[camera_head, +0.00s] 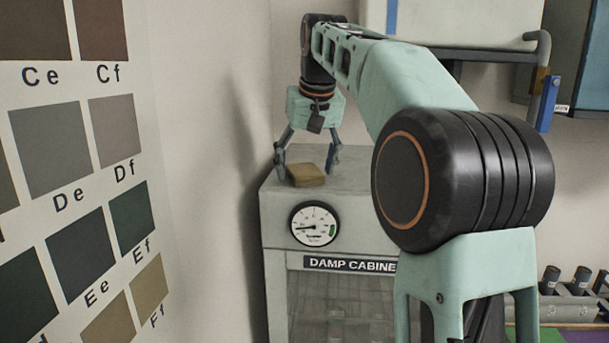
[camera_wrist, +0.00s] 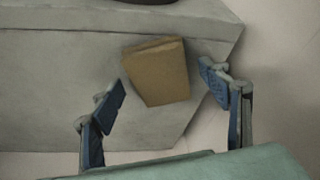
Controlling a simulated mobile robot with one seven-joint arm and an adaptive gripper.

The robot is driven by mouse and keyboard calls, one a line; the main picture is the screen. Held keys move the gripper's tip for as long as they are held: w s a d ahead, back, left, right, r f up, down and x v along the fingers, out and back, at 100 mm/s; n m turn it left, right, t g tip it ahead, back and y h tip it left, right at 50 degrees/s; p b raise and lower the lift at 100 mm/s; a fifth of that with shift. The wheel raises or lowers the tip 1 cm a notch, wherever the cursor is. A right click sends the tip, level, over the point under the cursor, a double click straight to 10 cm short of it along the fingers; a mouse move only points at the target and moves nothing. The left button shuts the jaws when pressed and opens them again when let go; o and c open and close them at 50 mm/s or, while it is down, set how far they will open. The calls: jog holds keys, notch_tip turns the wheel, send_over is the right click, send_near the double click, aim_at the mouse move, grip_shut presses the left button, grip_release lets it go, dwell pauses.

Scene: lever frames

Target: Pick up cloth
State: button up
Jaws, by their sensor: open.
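A folded tan-brown cloth (camera_head: 306,175) lies on top of the damp cabinet (camera_head: 350,190), near its left front part. It also shows in the wrist view (camera_wrist: 158,74) as a small rectangular block shape. My gripper (camera_head: 308,168) is over the cabinet top with its fingers spread on either side of the cloth. In the wrist view my gripper (camera_wrist: 163,88) has blue finger pads, one left and one right of the cloth, with gaps on both sides. The gripper is open and holds nothing.
A wall with colour swatches (camera_head: 80,150) stands close on the left. A round gauge (camera_head: 314,223) is on the cabinet's front. A pale box (camera_head: 465,20) and a bent pipe handle (camera_head: 543,80) are at the upper right. A rack with dark cylinders (camera_head: 570,295) stands at the lower right.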

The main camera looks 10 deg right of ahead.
jog(key=c, duration=1.4)
jog(key=shift+o, duration=0.2)
jog(key=shift+r, duration=0.15)
jog(key=shift+r, duration=0.55)
jog(key=s+r, duration=1.1)
jog(key=s, duration=0.3)
jog(key=shift+r, duration=0.35)
jog(key=o, duration=0.7)
jog(key=c, duration=0.5)
